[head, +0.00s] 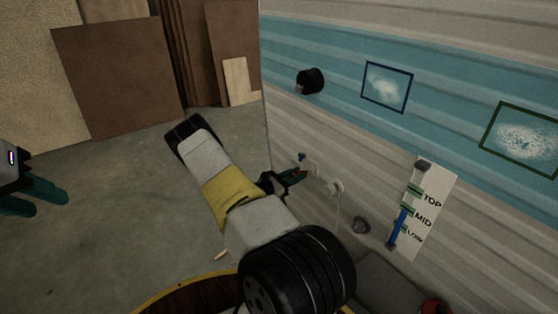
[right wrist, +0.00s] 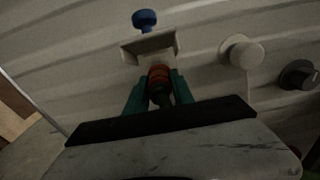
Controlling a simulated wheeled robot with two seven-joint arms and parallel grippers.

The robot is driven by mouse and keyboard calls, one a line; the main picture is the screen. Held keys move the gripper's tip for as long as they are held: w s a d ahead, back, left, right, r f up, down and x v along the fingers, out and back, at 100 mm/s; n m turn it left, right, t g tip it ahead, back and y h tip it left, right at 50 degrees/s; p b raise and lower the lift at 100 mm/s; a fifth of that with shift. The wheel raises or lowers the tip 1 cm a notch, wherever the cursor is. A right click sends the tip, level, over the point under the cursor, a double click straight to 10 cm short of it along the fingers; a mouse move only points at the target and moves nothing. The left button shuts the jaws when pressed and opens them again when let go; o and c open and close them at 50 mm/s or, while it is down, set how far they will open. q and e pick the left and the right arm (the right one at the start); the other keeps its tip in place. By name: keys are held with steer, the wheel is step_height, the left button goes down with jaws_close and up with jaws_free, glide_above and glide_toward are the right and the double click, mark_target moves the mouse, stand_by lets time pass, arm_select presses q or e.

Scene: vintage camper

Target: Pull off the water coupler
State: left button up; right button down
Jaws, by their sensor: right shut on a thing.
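The water coupler (right wrist: 158,78) is an orange-red ribbed piece with a dark lower end. In the right wrist view it sits just below a beige wall fitting (right wrist: 150,48) topped by a blue knob (right wrist: 144,18). I cannot tell whether coupler and fitting touch. My right gripper (right wrist: 158,88) is shut on the coupler, one teal finger on each side. In the head view my right gripper (head: 291,177) is at the camper wall, and the blue knob (head: 301,156) shows just above it. My left gripper (head: 42,194) is open and empty at the left edge, far from the wall.
A pale round cap (head: 334,188) and a dark knob (head: 361,225) are right of the fitting. Further right is a level panel (head: 431,205) with a blue slider. A black cylinder (head: 310,81) juts out higher up. Boards (head: 118,75) lean at the back; the floor between is clear.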

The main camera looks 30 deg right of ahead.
mark_target(295, 175)
steer(key=shift+a, duration=0.6)
steer(key=shift+s+a, duration=0.15)
steer(key=shift+a, duration=0.85)
steer(key=shift+s+a, duration=0.1)
steer(key=shift+a, duration=0.9)
